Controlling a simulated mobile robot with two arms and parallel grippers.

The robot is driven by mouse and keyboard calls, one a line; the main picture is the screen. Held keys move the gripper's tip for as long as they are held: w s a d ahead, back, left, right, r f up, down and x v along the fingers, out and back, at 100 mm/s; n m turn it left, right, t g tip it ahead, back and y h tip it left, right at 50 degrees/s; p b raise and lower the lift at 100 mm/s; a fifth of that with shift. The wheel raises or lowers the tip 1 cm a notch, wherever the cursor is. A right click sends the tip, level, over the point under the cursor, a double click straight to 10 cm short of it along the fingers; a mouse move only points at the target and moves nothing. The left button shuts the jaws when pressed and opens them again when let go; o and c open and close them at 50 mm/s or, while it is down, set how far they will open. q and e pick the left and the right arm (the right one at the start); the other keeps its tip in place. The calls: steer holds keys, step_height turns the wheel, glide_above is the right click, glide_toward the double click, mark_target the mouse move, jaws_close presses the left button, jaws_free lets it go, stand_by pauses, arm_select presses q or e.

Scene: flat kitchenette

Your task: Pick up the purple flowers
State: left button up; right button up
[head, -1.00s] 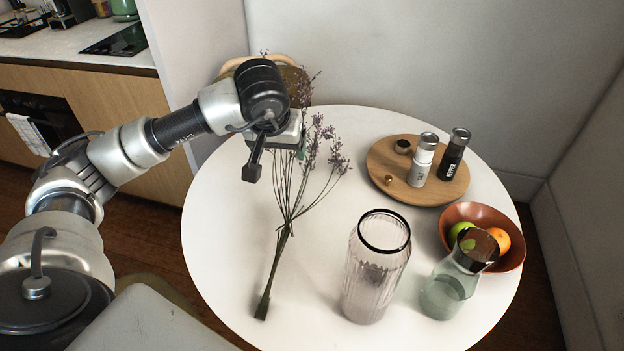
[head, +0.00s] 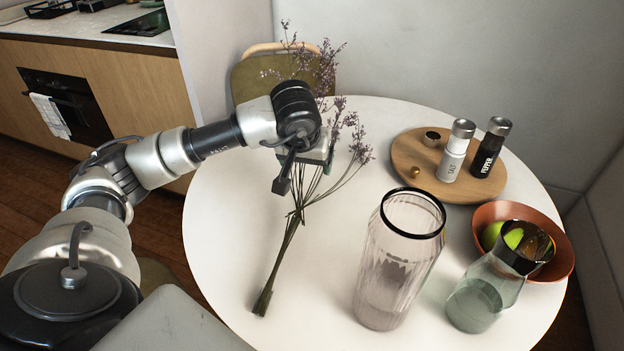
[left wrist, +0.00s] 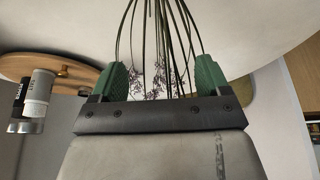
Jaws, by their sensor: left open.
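The purple flowers (head: 292,228) lie across the white round table (head: 225,240), with their tied stems toward the front and purple blossoms fanning toward the back. My left gripper (head: 300,170) is over the upper stems, and its wrist hides part of them. In the left wrist view the flower stems (left wrist: 155,45) run between the two green fingers of my left gripper (left wrist: 160,80), which stand wide apart. The blossoms show beyond them. My right gripper is in neither view.
A ribbed glass vase (head: 395,265) stands right of the stems. A glass carafe (head: 478,300) and an orange bowl (head: 560,250) with fruit are farther right. A wooden board (head: 415,160) holds salt and pepper mills. A chair (head: 255,75) is behind the table.

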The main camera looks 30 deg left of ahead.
mark_target(314, 175)
arm_select(q)
steer(key=x, duration=0.8)
steer(key=shift+w+d+r, duration=0.1)
steer(key=shift+w+r, duration=0.1)
steer(key=shift+w, duration=0.2)
steer(key=shift+r, duration=0.1)
steer(key=c, duration=1.1)
